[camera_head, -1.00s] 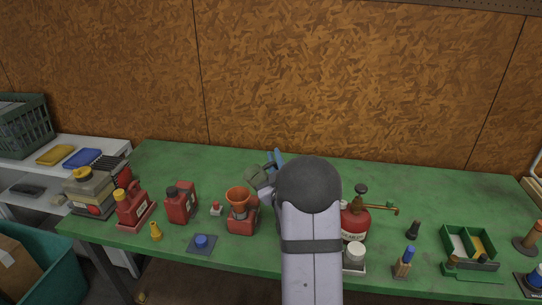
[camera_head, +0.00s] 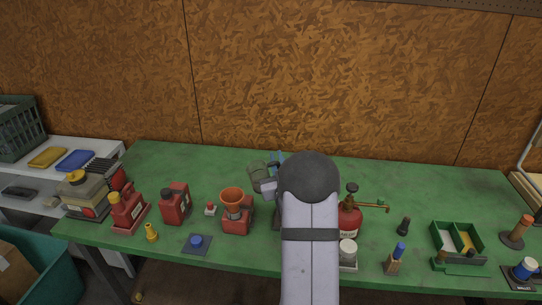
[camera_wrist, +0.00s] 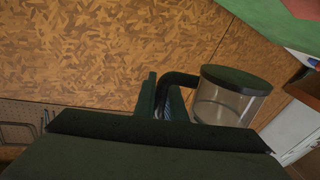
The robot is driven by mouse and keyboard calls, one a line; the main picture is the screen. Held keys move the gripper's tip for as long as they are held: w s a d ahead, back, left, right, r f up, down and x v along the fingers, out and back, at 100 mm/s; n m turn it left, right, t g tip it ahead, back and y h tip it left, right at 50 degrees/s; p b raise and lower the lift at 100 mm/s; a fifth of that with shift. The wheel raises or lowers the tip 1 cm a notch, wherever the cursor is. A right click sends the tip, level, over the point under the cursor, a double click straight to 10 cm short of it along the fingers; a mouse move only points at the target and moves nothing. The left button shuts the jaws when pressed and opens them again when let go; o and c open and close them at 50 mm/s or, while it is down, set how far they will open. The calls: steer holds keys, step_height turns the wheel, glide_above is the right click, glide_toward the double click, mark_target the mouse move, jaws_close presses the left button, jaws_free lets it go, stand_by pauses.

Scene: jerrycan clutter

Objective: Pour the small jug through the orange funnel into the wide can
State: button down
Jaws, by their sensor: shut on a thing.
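The small jug shows in the wrist view (camera_wrist: 222,105) as a clear body with a flat dark green end and a dark handle. My gripper (camera_wrist: 160,100) is shut on its handle side. In the head view the jug (camera_head: 257,171) is a grey-green shape above the table, behind and right of the funnel. My gripper (camera_head: 269,187) is mostly hidden there by my arm. The orange funnel (camera_head: 232,195) stands upright on a low red can (camera_head: 237,226), which seems to be the wide can. The jug is apart from the funnel. Its contents cannot be made out.
Left of the funnel stand a red can (camera_head: 175,205), a red jerrycan (camera_head: 128,211) and a grey can (camera_head: 86,196). A red round can (camera_head: 349,218) and a white-lidded jar (camera_head: 348,252) are close right of my arm. The back of the table is clear.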

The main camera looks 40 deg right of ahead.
steer(key=shift+s+d+f+m+p, duration=0.15)
steer(key=shift+d+m+p, duration=0.2)
steer(key=shift+d+m, duration=0.15)
steer(key=shift+s+d+f+m+p, duration=0.1)
steer(key=shift+s+d+m+p, duration=0.1)
steer(key=shift+d+m+p, duration=0.25)
steer(key=shift+s+d+f+m+p, duration=0.2)
steer(key=shift+d+m, duration=0.15)
steer(key=shift+d, duration=0.3)
steer(key=shift+a, duration=0.15)
